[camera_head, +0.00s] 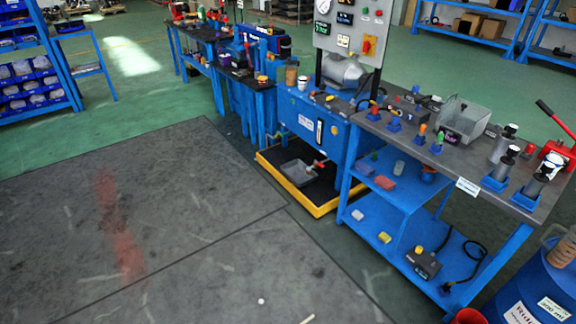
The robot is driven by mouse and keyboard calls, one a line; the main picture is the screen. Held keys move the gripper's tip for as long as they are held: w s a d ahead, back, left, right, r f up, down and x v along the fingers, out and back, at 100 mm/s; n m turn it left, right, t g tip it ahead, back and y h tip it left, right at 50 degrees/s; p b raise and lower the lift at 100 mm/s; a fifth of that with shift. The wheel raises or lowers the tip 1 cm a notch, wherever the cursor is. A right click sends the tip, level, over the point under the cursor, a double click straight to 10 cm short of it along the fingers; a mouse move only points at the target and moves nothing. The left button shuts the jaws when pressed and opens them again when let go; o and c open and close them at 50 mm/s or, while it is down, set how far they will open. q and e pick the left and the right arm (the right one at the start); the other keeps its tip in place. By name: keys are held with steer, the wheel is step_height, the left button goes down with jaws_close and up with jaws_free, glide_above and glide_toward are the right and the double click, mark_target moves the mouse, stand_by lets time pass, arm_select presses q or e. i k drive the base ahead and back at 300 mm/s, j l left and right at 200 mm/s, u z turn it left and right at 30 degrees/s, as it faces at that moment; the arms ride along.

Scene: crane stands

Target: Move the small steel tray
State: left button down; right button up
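A small grey open-topped metal-looking tray (478,130) sits on the dark top of the blue workbench (400,160) at the right. A second, darker grey shallow tray (297,173) lies low down inside a yellow-rimmed black spill tray (323,209), below a blue cabinet. I cannot tell for sure from this view which one is the small steel tray. Neither of my grippers shows in the head view.
Bottles in blue holders (497,172) stand at the bench's right end, beside a red hand press (558,150). A blue drum (540,285) stands at the lower right. Small blocks and a cable lie on the lower shelves. The grey floor (150,230) at the left is clear.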

mark_target(295, 170)
steer(key=u, duration=0.7)
steer(key=i+u, duration=0.25)
steer(key=i, duration=5.1)
steer(key=z, duration=2.8)
